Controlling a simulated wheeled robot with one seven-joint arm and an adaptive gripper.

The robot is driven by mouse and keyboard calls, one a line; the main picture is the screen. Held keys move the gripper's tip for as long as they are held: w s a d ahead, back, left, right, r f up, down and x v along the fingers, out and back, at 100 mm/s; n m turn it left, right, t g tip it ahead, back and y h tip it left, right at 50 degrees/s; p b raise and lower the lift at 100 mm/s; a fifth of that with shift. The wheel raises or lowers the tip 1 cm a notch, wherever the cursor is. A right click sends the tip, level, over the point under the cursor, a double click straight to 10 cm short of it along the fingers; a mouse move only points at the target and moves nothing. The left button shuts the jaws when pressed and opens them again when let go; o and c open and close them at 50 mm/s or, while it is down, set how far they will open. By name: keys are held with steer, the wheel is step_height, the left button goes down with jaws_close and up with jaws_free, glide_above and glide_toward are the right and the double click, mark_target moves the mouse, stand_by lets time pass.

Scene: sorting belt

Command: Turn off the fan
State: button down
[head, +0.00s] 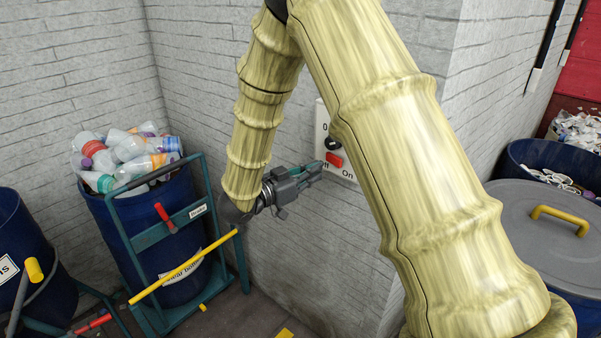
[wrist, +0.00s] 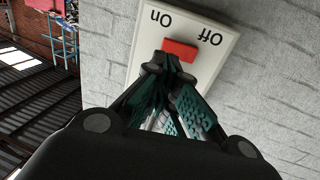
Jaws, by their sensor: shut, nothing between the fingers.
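A white switch panel (head: 347,172) is fixed to the grey brick wall, partly hidden behind my arm in the head view. It carries a black round knob (head: 333,144) and, below it, a red switch (head: 334,159) with "Off" and "On" lettering beneath. My gripper (head: 318,168) is shut and empty, its fingertips right at the panel by the red switch. In the wrist view the panel (wrist: 218,57) appears upside down, and the closed fingertips (wrist: 170,62) overlap the edge of the red switch (wrist: 180,49). I cannot tell whether they touch it. No fan is visible.
A blue barrel (head: 160,236) of plastic bottles stands on a teal trolley (head: 205,163) at left, with a yellow bar (head: 182,268) in front. Another blue barrel (head: 30,240) is at far left. A grey-lidded barrel (head: 530,235) with a yellow handle stands at right.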

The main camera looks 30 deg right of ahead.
mark_target(331, 165)
steer(key=shift+w+d+p, duration=0.2)
steer(key=shift+d+p, duration=0.3)
steer(key=shift+d, duration=0.65)
steer(key=shift+w+d+p, duration=0.2)
steer(key=shift+d+p, duration=0.35)
steer(key=shift+d, duration=0.55)
steer(key=shift+w+d+p, duration=0.2)
steer(key=shift+d+p, duration=0.3)
steer(key=shift+d, duration=0.65)
steer(key=shift+w+a+t, duration=0.1)
steer(key=shift+a+t, duration=0.05)
steer(key=shift+t, duration=0.15)
